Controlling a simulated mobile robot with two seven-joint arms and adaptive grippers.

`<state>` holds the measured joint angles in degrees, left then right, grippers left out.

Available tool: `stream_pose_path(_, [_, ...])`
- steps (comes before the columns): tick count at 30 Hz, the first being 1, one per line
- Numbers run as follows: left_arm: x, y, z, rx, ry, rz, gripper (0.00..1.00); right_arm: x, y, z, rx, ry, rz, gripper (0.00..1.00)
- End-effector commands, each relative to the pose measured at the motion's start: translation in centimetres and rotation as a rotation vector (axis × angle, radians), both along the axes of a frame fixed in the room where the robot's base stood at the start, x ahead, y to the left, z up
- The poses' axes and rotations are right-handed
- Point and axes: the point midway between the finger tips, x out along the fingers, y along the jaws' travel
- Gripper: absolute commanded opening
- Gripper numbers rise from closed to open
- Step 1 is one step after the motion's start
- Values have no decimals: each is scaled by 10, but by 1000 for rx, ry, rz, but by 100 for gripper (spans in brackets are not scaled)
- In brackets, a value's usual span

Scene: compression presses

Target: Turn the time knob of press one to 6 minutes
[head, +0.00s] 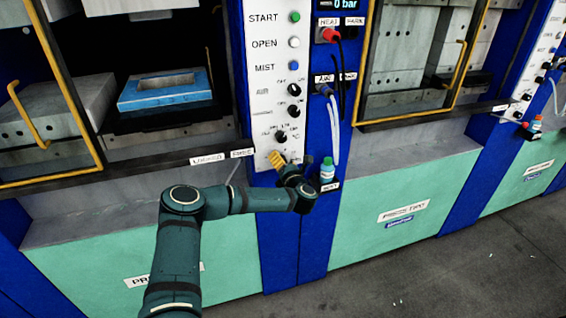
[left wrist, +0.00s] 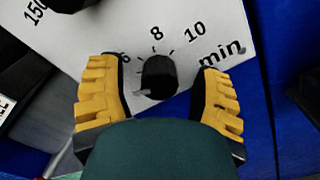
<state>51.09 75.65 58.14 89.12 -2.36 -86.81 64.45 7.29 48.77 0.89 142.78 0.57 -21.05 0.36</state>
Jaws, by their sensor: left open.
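The time knob (left wrist: 158,77) is a small black knob on the white panel. The marks 6, 8, 10 and the word "min" are printed around it in the left wrist view. A light edge shows at its lower left, below the 6; I cannot tell its exact setting. My left gripper (left wrist: 158,70) is open, with one yellow finger on each side of the knob and gaps between. In the head view my left gripper (head: 280,161) is at the bottom of press one's control panel (head: 262,110) and hides the time knob. My right gripper is not in view.
Another black knob (head: 281,136) sits just above on the panel. A small bottle with a green cap (head: 327,171) stands close to the right of my left gripper. Hoses (head: 335,130) hang beside the panel. Press one's yellow-framed opening (head: 65,85) is at the left.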

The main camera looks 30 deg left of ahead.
Motion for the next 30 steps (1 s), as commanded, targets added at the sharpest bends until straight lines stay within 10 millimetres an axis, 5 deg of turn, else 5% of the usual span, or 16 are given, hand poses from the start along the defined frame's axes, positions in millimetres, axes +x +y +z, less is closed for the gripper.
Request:
stream_pose_path(5, [0,0,0,0,0,0,63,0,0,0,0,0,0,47])
stream_pose_path(9, [0,0,0,1,0,-1,14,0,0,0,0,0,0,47])
stream_pose_path(11, [0,0,0,1,0,-1,0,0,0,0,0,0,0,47])
stream_pose_path(30, [1,-1,3,96,102,-1,0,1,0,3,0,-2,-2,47])
